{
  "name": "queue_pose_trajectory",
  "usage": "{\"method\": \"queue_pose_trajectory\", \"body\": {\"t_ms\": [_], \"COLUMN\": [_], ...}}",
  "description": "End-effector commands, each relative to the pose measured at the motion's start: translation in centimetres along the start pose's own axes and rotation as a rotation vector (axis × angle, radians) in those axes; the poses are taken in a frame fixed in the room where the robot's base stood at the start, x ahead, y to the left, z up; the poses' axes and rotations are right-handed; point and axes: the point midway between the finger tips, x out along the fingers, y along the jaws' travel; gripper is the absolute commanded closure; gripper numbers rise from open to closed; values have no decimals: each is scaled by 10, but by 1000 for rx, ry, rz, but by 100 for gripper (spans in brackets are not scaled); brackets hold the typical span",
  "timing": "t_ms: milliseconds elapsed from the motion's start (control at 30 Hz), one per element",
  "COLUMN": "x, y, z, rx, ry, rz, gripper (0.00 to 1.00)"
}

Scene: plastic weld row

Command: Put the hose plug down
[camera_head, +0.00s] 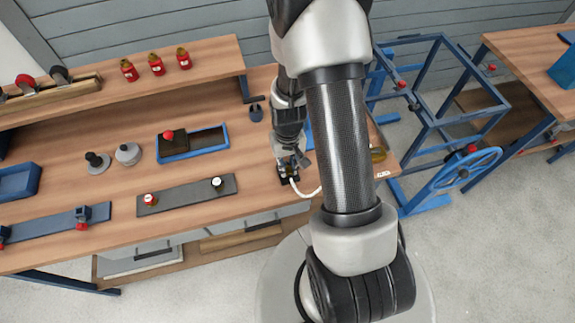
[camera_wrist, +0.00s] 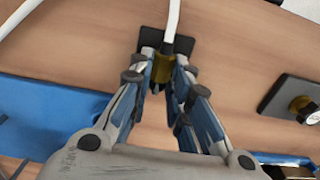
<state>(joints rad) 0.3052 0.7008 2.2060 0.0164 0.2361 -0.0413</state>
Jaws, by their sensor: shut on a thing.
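The hose plug (camera_wrist: 162,72) is a brass-coloured piece on the end of a white hose (camera_wrist: 173,20). My gripper (camera_wrist: 164,62) is shut on it, one finger on each side, in the wrist view. A dark square plate (camera_wrist: 187,45) lies under or just behind the plug; I cannot tell whether they touch. In the head view my gripper (camera_head: 289,166) is low over the bench's right part, and the white hose (camera_head: 304,192) curves off to the right. The plug itself is hidden there by the fingers.
Another dark plate with a brass fitting (camera_wrist: 302,106) stands to the right in the wrist view. A blue part (camera_wrist: 45,105) lies to the left. In the head view, a grey strip (camera_head: 187,194) and a blue tray (camera_head: 208,138) lie left on the wooden bench (camera_head: 105,215).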

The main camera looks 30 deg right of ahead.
Motion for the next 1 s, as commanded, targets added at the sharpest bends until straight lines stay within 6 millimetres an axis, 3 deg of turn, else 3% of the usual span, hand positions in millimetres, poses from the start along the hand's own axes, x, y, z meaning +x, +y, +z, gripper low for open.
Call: {"method": "queue_pose_trajectory", "body": {"t_ms": [300,333,633,1000], "x": [3,3,2,-3], "y": [0,0,0,0], "z": [0,0,0,0], "rx": [0,0,0,0], "ry": [1,1,1,1], "rz": [0,0,0,0], "gripper": [100,82,62,62]}}
